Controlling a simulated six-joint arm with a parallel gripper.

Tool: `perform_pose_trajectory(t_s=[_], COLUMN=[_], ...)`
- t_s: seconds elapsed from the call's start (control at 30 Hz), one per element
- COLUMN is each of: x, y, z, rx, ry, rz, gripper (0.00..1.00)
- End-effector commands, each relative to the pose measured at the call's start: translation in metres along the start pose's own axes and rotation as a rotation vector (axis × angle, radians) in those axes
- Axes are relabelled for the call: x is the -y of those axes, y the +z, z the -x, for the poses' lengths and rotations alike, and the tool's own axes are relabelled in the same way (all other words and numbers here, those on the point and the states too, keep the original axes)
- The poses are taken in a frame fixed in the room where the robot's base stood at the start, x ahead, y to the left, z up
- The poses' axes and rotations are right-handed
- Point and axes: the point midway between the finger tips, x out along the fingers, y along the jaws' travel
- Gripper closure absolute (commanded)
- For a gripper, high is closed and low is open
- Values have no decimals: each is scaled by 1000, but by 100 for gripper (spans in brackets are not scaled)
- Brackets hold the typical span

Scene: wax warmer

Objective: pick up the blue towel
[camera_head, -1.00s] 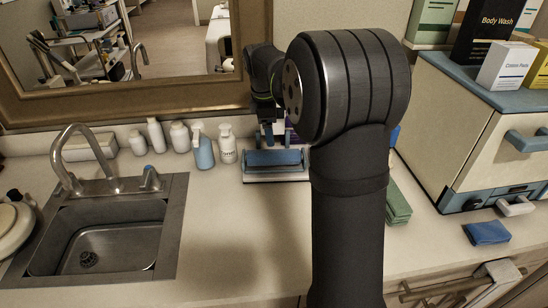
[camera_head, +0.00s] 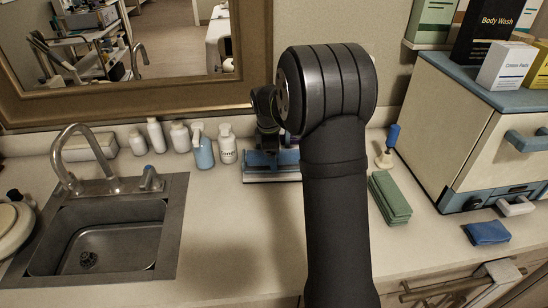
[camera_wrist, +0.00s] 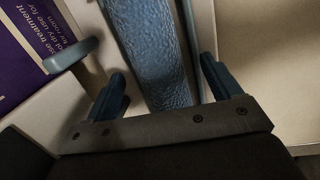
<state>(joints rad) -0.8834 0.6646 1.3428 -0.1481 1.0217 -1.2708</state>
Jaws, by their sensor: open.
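In the wrist view a blue textured towel (camera_wrist: 152,45), long and rounded like a roll, lies between the two blue fingers of my gripper (camera_wrist: 162,70). The fingers are open, one on each side of it, and I see bare gaps beside the towel. In the head view my gripper (camera_head: 268,142) is over the pale holder (camera_head: 272,179) at the back of the counter. The blue towel (camera_head: 288,157) shows there only in part, behind the gripper and arm.
A folded green towel (camera_head: 390,198) and a small folded blue cloth (camera_head: 487,233) lie to the right, near a cream cabinet (camera_head: 470,130). Bottles (camera_head: 203,150) stand left of the holder. The sink (camera_head: 110,240) is at left. The counter between is clear.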

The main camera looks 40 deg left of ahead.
Motion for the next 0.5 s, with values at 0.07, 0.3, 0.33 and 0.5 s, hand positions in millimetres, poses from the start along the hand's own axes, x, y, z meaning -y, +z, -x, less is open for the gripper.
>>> perform_pose_trajectory(t_s=[0.07,0.3,0.33,0.5], x=[0,0,0,0], y=[0,0,0,0], z=[0,1,1,1], rx=[0,0,0,0], ry=[0,0,0,1], rz=[0,0,0,0], gripper=[17,56,62,71])
